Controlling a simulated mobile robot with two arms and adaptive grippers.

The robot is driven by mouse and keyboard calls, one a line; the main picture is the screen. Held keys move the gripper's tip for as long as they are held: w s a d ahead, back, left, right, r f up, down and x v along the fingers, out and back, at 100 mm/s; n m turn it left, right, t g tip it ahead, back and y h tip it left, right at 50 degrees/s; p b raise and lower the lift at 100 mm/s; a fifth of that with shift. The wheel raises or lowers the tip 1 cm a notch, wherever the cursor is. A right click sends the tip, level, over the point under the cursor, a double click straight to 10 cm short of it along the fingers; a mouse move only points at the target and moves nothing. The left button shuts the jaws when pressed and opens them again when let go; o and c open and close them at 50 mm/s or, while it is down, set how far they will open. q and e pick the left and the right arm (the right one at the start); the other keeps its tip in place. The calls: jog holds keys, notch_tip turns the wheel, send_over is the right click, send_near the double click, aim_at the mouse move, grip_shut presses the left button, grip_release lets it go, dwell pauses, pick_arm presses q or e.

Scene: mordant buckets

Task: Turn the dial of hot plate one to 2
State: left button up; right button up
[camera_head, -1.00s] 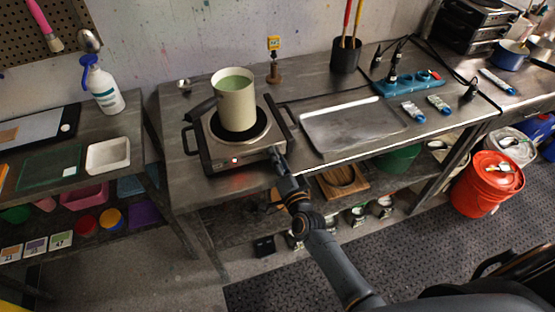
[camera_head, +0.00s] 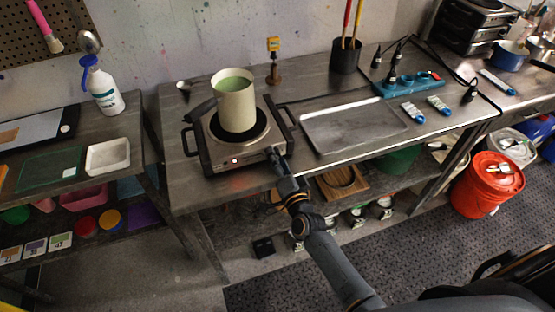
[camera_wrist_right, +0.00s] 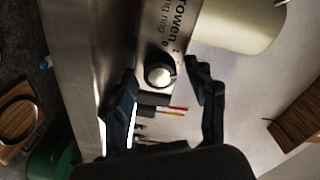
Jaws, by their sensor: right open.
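The hot plate (camera_head: 212,156) stands on the dark metal bench with a cream pot (camera_head: 236,104) of green liquid on its round plate. A small red light glows on its front. My right gripper (camera_head: 273,155) is at the right end of that front and covers the dial there. The right gripper (camera_wrist_right: 161,68) is open, with one finger on each side of the dial. Contact and the dial's setting cannot be read. My left gripper is not in view.
A metal tray (camera_head: 352,128) lies right of the hot plate, with a blue power strip (camera_head: 408,84) and cables behind it. The bench front left of the gripper is clear.

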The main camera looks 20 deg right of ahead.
jog(key=s, duration=1.2)
jog(key=shift+d, duration=0.2)
jog(key=s+f+n+g+y+b, duration=0.1)
jog(key=s+f+n+g, duration=0.35)
jog(key=f, duration=0.95)
jog(key=s+f+n+g, duration=0.3)
jog(key=s+f, duration=0.3)
jog(key=f, duration=0.8)
jog(key=s+d+f+n+g, duration=0.2)
jog(key=s+f, duration=0.4)
jog(key=s, duration=0.3)
jog(key=s+d+f+n+g+h+b, duration=0.1)
jog(key=s+f+g, duration=0.3)
jog(key=s, duration=0.6)
jog(key=s+d+f+n+g, duration=0.2)
jog(key=s+f+n+g, duration=0.1)
jog(key=s+f, duration=0.5)
jog(key=shift+s+d+f+n+h, duration=0.2)
jog(key=shift+s+d+n+h, duration=0.1)
jog(key=shift+s+d+n, duration=0.25)
